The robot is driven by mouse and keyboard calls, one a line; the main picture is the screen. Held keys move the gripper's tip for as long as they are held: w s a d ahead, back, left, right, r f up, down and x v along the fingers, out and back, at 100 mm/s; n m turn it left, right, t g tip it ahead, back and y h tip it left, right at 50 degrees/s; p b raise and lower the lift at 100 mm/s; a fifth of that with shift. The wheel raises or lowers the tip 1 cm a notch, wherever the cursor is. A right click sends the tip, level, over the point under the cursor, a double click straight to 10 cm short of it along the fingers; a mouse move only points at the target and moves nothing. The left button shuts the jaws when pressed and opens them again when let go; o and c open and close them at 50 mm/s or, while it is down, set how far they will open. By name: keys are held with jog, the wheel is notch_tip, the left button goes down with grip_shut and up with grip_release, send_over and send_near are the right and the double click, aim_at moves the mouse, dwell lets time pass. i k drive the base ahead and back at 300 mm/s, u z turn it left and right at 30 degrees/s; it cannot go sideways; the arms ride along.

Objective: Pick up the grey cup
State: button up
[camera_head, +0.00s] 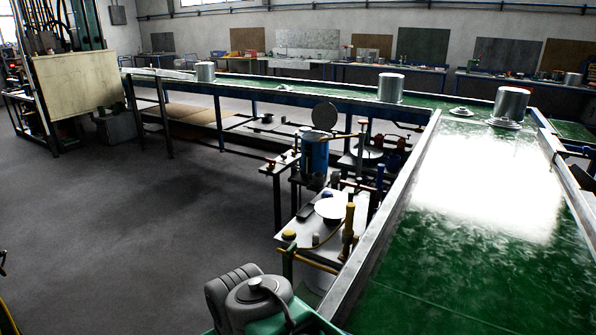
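No thing in the head view is plainly a grey cup. Three silver-grey cylindrical pots stand on the green conveyor belts. The largest pot (511,103) is at the right, upright on the belt by a wide flat rim or disc. A middle pot (390,88) stands upright to its left. A small pot (205,72) stands farther left along the back belt. I cannot tell which of them, if any, is the grey cup. My gripper is not in view.
A green conveyor (455,285) with metal side rails runs along the right. Another belt (285,89) crosses behind. A cluttered workbench (327,240) stands beside the near belt. A rounded grey object (258,306) is at the bottom. The floor (130,230) at left is clear.

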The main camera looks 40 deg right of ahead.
aim_at(316, 179)
jog(key=i, duration=1.7)
jog(key=z, duration=1.75)
